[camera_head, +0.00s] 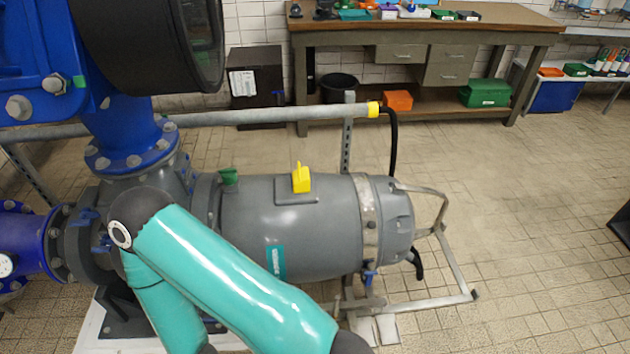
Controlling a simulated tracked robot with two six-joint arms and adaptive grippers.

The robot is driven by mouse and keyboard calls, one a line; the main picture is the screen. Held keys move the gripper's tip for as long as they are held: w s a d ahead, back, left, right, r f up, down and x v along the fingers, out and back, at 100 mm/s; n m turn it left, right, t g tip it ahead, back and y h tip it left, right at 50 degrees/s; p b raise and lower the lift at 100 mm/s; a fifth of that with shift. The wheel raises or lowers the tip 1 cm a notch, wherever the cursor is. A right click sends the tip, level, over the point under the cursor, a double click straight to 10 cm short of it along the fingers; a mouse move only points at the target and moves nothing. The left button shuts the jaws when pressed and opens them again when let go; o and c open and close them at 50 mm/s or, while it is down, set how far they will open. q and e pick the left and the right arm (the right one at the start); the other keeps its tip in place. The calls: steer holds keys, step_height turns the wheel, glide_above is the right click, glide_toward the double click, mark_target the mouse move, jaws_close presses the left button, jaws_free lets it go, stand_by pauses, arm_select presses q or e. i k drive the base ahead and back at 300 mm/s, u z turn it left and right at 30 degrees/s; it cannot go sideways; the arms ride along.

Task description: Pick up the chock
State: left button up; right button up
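No object is clearly recognisable as the chock. A small yellow block (300,178) with a notched top stands on a flat pad on top of the grey motor (315,225); I cannot tell whether it is the chock. My teal arm crosses the bottom left and middle in front of the motor, with its dark elbow at the left. Its far end leaves at the bottom edge. Neither of my grippers is in view.
Blue pipework (125,120) with bolted flanges fills the left. A grey rail (270,115) runs behind the motor, and a metal frame (440,300) surrounds its right end. A workbench (420,30) stands at the back. The tiled floor (540,210) at right is mostly clear.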

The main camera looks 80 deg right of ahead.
mark_target(301, 181)
steer(key=z, duration=1.45)
steer(key=i, duration=1)
steer(key=z, duration=0.1)
